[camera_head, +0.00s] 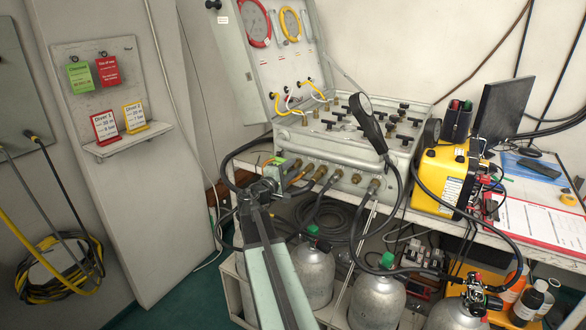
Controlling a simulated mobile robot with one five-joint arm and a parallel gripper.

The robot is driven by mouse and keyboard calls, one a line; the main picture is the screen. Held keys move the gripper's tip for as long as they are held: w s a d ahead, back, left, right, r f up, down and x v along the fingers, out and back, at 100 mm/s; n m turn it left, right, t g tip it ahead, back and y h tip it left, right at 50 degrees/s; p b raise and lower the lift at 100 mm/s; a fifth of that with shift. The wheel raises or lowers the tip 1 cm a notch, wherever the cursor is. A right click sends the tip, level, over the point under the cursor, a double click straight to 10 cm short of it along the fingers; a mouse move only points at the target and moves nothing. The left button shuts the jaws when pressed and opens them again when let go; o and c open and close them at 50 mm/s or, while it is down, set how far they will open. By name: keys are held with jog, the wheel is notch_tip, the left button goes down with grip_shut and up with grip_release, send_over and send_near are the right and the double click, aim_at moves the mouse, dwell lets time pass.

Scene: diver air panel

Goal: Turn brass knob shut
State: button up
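A grey air panel case (345,150) with its lid raised stands on the bench. Its top carries several black T-handled valves (388,113) and small brass fittings (329,125). A row of brass hose fittings (337,175) runs along its front face. I cannot tell which brass part is the knob of the task, or how far it is turned. My gripper (272,176) is at the front left corner of the case, close to the leftmost fittings. A small green and orange piece shows beside it. Its fingers are too small and overlapped to show any gap or contact.
Grey cylinders (377,300) with green caps stand below the bench front. Black hoses hang and coil under the case. A round gauge (366,116) on a stalk rises over the panel. A yellow box (440,178) stands to the right. Open floor lies at the left.

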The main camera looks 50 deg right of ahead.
jog(key=v, duration=0.6)
jog(key=shift+a, duration=0.4)
